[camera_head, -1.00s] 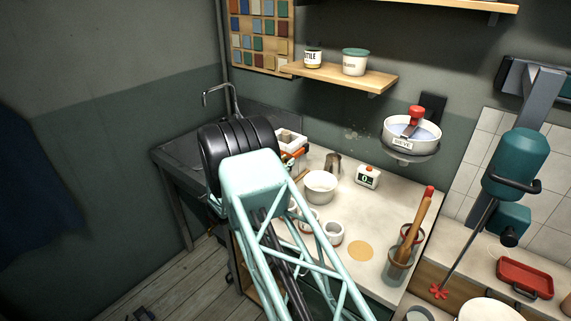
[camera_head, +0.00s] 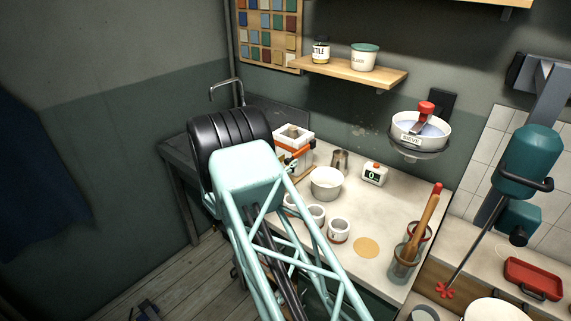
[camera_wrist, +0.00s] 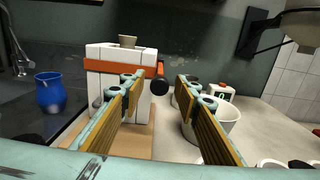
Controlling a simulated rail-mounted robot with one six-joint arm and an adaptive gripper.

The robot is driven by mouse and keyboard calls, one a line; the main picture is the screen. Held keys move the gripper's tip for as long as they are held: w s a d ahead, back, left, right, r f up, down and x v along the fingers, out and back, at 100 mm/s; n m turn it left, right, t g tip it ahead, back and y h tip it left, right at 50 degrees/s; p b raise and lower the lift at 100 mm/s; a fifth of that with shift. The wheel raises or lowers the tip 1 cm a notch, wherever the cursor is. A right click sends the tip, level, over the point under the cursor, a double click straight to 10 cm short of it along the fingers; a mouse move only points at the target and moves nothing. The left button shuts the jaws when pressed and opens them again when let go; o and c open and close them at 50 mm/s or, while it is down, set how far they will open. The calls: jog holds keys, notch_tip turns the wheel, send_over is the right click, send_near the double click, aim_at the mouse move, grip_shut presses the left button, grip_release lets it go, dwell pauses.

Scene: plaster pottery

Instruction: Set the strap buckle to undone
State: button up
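The white plaster mould (camera_wrist: 108,62) stands on a wooden board (camera_wrist: 128,142) with an orange strap (camera_wrist: 125,66) around its upper part. A round black knob (camera_wrist: 159,86), seemingly the strap buckle, sits at the strap's right side; I cannot tell its setting. In the head view the mould (camera_head: 297,134) and orange strap (camera_head: 294,151) show partly behind my arm. My gripper (camera_wrist: 160,77) is open and empty, its two fingers apart and pointing toward the mould and knob. The knob appears between the fingertips, beyond them.
A white bowl (camera_wrist: 226,120) stands right of the mould, partly behind the right finger. A blue jug (camera_wrist: 49,92) is at the left by the sink. Cups (camera_head: 339,229), a timer (camera_head: 374,173) and a tool jar (camera_head: 404,262) stand on the worktop.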

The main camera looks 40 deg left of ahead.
jog(key=shift+s, duration=0.2)
jog(key=s, duration=1.1)
jog(key=shift+s+d, duration=0.3)
dwell(0.3)
